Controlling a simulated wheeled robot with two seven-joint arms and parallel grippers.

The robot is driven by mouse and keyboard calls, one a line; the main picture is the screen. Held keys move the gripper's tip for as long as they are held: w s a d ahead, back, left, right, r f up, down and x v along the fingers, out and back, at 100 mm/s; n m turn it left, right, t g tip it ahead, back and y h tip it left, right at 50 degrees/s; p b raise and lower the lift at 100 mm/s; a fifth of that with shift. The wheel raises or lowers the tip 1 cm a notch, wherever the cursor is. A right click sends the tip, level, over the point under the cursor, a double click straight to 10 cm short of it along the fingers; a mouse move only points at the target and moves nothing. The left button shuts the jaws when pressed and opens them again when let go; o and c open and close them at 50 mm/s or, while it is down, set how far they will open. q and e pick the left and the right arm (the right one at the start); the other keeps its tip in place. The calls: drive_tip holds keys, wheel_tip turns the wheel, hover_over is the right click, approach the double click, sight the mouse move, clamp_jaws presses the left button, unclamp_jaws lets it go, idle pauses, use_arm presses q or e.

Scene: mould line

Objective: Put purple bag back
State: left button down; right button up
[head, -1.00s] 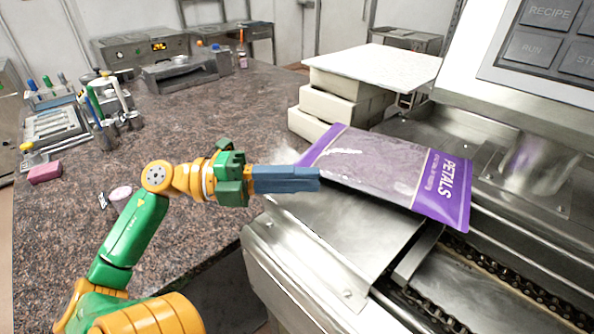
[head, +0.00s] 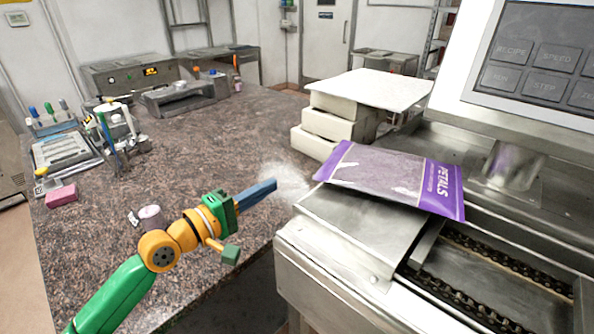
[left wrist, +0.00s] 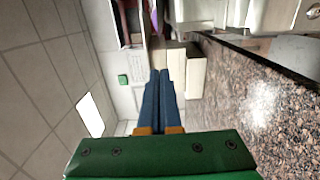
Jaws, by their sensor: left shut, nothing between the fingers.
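The purple bag (head: 392,178), marked PETALS, lies on the metal plate (head: 352,222) at the near end of the machine. Its right part reaches out over the chain track. My left gripper (head: 274,183) is shut and empty, above the counter's edge, left of the bag and apart from it. In the left wrist view its two blue fingers (left wrist: 159,75) lie together with nothing between them. A purple patch shows at the top of that view, too small to tell what it is. My right gripper is not in view.
White blocks with a white board (head: 375,88) on top stand behind the bag. The machine's button panel (head: 545,55) rises at the right. White powder (head: 280,182) lies on the speckled counter (head: 200,140). Pens and a pink block (head: 61,195) are at the left; the counter's middle is clear.

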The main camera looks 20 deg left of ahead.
sight(315, 176)
use_arm(q)
drive_tip(key=w+d+p, duration=0.3)
drive_tip(key=w+d, duration=0.2)
drive_tip(key=w, duration=0.1)
drive_tip(key=shift+w+d+p, duration=0.2)
drive_tip(key=shift+d+p, duration=0.1)
drive_tip(key=shift+d, duration=0.05)
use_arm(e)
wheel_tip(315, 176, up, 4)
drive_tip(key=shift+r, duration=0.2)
use_arm(q)
drive_tip(key=shift+w+d, duration=0.4)
drive_tip(key=shift+d, duration=0.3)
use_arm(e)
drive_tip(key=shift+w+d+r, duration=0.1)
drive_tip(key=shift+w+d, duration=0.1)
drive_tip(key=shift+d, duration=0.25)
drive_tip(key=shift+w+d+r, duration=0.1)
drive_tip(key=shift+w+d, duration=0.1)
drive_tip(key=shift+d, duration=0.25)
